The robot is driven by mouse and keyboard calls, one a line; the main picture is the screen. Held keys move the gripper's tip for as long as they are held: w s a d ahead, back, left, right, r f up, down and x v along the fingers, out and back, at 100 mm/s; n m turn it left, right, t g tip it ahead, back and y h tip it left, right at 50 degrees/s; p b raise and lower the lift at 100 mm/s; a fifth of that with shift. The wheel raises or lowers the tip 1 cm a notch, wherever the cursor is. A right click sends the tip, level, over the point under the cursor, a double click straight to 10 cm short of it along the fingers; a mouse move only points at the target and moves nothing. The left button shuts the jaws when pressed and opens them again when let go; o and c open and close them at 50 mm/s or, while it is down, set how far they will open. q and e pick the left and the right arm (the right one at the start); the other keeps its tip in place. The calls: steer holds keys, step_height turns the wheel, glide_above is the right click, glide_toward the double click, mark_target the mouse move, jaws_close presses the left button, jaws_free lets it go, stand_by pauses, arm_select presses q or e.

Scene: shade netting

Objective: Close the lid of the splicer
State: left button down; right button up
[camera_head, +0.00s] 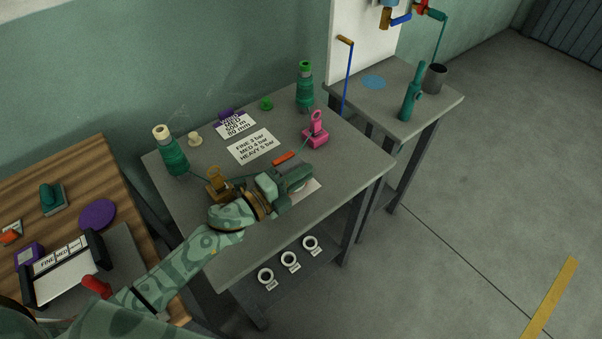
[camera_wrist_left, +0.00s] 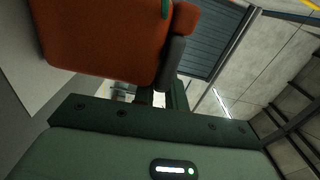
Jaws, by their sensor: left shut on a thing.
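The orange splicer (camera_head: 283,158) is on the grey table, mostly hidden behind my left gripper; only an orange strip shows. In the left wrist view, a large orange body (camera_wrist_left: 105,40), apparently the splicer, fills the upper left, with a dark grey part (camera_wrist_left: 177,65) at its right edge. My left gripper (camera_head: 297,176) reaches in from the left, low over the table and right beside the splicer. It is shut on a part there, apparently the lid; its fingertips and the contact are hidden. The lid's angle cannot be told. My right gripper is not in view.
A brass-coloured guide (camera_head: 217,184) stands left of my gripper and a pink clamp (camera_head: 316,132) to the right. Printed cards (camera_head: 251,146) lie behind. The table's front right is clear.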

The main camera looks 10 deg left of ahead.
arm_select(q)
steer(key=shift+f+m, duration=0.2)
steer(key=shift+m, duration=0.1)
stand_by(0.4)
